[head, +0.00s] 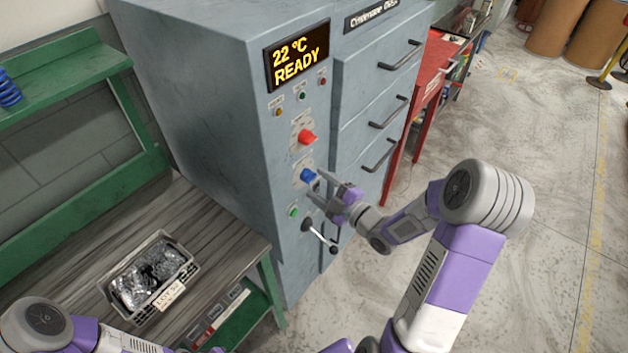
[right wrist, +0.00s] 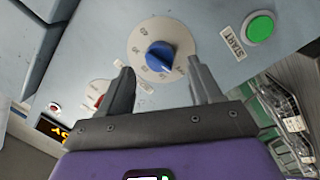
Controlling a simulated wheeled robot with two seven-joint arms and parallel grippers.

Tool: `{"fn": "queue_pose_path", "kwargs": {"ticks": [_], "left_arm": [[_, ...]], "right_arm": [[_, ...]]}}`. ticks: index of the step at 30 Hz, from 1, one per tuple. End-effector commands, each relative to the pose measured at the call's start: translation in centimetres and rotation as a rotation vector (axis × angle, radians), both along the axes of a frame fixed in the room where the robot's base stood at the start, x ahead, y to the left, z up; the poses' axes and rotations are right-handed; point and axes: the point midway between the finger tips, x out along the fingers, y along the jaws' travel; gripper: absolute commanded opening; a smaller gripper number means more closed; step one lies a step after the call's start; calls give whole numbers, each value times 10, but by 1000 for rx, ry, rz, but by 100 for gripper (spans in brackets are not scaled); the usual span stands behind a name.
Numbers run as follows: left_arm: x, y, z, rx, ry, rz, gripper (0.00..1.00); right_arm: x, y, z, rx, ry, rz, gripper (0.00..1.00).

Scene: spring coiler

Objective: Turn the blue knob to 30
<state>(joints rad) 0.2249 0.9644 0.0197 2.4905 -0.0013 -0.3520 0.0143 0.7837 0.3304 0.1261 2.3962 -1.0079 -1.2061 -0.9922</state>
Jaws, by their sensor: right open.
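The blue knob (head: 308,175) is on the front panel of the grey cabinet, below the red knob (head: 306,137). In the right wrist view the blue knob (right wrist: 160,56) sits on a round pale dial with printed numbers, too small to read surely. My right gripper (head: 316,183) is open at the panel. In the right wrist view its two fingers (right wrist: 163,80) are apart, one on each side below the knob, and do not visibly grip it. My left arm shows at the lower left; its gripper is out of view.
The display (head: 297,55) reads 22 °C READY. A green START button (right wrist: 260,27) is beside the dial, and a black-knobbed lever (head: 320,235) is below. A bin of metal parts (head: 187,275) stands on the bench at left. Drawer handles are right of the panel.

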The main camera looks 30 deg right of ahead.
Motion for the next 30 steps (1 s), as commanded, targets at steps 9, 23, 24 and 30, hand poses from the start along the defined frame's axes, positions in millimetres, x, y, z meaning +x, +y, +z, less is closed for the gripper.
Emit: {"fn": "queue_pose_path", "kwargs": {"ticks": [9, 23, 24, 30], "left_arm": [[0, 0, 0, 0, 0, 0, 43], [0, 0, 0, 0, 0, 0, 43], [0, 0, 0, 0, 0, 0, 43], [0, 0, 0, 0, 0, 0, 43]], "right_arm": [[26, 7, 0, 2, 1, 1, 64], [26, 7, 0, 2, 2, 0, 27], [26, 7, 0, 2, 2, 0, 21], [26, 7, 0, 4, 3, -1, 8]]}}
